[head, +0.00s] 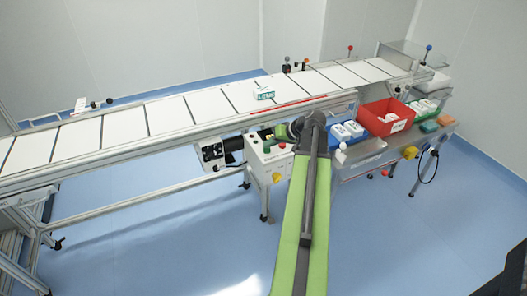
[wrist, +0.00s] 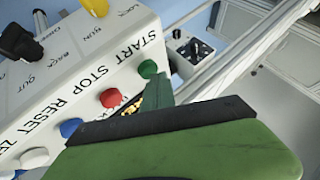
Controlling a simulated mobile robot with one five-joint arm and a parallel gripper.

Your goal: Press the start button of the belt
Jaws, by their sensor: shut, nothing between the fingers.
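The control box (wrist: 70,75) fills the left of the wrist view, with a row of coloured buttons beside printed labels. The green button (wrist: 147,68) sits by the word START. The red button (wrist: 110,98) is by STOP and the blue button (wrist: 70,128) by RESET. My gripper (wrist: 160,92) is shut and empty, its dark green tip just below and right of the green button in the picture. Whether they touch cannot be told. In the head view the control box (head: 258,165) stands below the belt (head: 185,112), and my arm partly hides its right side.
A small white and green carton (head: 263,93) stands on the belt. Right of my arm, a side table holds a red bin (head: 385,116) and several small boxes. A yellow knob (wrist: 95,7) and a black knob (wrist: 18,42) stick out of the control box. Blue floor is clear in front.

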